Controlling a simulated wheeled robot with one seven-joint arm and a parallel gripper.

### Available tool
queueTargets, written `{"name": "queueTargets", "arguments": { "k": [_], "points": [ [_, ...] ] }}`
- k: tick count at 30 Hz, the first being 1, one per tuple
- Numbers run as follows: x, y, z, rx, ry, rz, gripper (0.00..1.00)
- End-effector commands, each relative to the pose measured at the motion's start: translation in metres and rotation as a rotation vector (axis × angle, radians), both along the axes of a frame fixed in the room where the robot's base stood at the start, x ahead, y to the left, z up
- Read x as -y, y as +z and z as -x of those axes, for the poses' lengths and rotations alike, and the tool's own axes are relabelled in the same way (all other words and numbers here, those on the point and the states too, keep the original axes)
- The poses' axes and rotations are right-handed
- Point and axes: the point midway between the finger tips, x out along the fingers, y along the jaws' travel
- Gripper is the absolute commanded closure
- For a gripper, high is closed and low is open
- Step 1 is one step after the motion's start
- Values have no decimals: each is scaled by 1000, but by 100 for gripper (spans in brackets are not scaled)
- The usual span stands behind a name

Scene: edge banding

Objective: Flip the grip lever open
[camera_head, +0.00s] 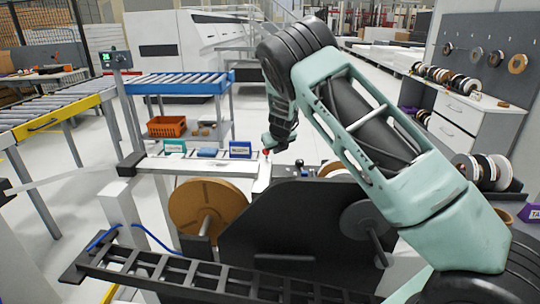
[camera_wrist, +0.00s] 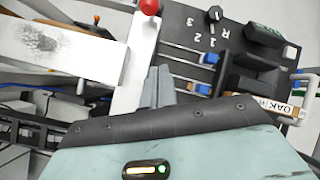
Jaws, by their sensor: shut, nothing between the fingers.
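My gripper (camera_wrist: 158,88) is shut and empty, its two grey fingers together over the edge between a white strip and a dark panel (camera_wrist: 185,40). In the head view, my gripper (camera_head: 268,145) hangs above the machine. A red ball knob (camera_wrist: 150,6) shows at the top edge of the wrist view, ahead of the fingertips and apart from them. Two blue-tipped rods (camera_wrist: 205,88) lie right of the fingers.
A black rotary knob (camera_wrist: 213,15) sits by the marks 1, 2, 3 and R. A large brown tape roll (camera_head: 205,205) and a dark plate (camera_head: 300,235) stand on the machine's near side.

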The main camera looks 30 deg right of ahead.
Motion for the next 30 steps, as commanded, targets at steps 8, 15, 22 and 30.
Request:
{"name": "queueTargets", "arguments": {
  "k": [8,15,22,30],
  "points": [
    [4,-15,-9,-4,3,2,100],
    [14,-51,-32,-4,4,1,100],
    [22,-84,-53,-4,4,1,100],
    [24,-71,-81,-1,5,1,100]
  ]
}}
